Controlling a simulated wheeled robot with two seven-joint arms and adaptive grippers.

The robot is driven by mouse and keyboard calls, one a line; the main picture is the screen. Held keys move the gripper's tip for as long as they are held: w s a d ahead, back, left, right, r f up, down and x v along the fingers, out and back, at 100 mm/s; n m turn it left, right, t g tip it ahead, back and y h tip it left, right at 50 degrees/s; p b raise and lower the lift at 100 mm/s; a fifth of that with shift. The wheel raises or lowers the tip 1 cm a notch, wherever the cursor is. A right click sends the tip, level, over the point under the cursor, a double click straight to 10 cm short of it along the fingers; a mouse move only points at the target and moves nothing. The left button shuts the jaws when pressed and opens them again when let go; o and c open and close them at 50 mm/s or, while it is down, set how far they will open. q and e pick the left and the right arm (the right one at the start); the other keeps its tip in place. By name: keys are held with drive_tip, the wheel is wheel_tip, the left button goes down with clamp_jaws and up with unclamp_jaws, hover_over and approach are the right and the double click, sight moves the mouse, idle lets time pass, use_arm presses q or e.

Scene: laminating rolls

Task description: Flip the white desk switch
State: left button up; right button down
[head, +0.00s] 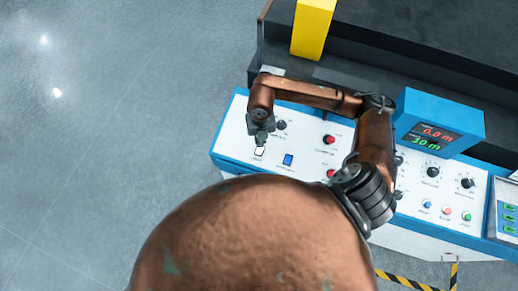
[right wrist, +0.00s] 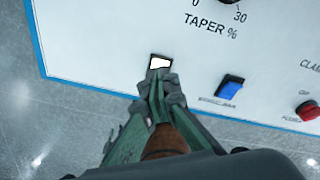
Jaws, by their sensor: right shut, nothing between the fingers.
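The white desk switch (head: 259,151) is a small rocker in a dark frame near the left end of the white control panel. It also shows in the right wrist view (right wrist: 160,63), left of a blue switch. My right gripper (head: 261,138) is shut and empty, pointing down at the panel beside the white switch. In the right wrist view its closed fingertips (right wrist: 159,82) overlap the near edge of the switch frame. I cannot tell whether they touch it. My left gripper is not in view.
A blue switch (head: 288,160) sits just right of the white one, and a dark taper knob (head: 281,125) is close by. Red buttons (head: 329,140) and a blue display box (head: 440,122) lie further right. Open grey floor (head: 90,130) lies left of the panel.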

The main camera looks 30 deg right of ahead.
sight(260, 149)
wheel_tip(260, 149, up, 4)
drive_tip(key=shift+r+p, duration=0.1)
drive_tip(key=shift+p, duration=0.95)
drive_tip(key=shift+a, duration=0.1)
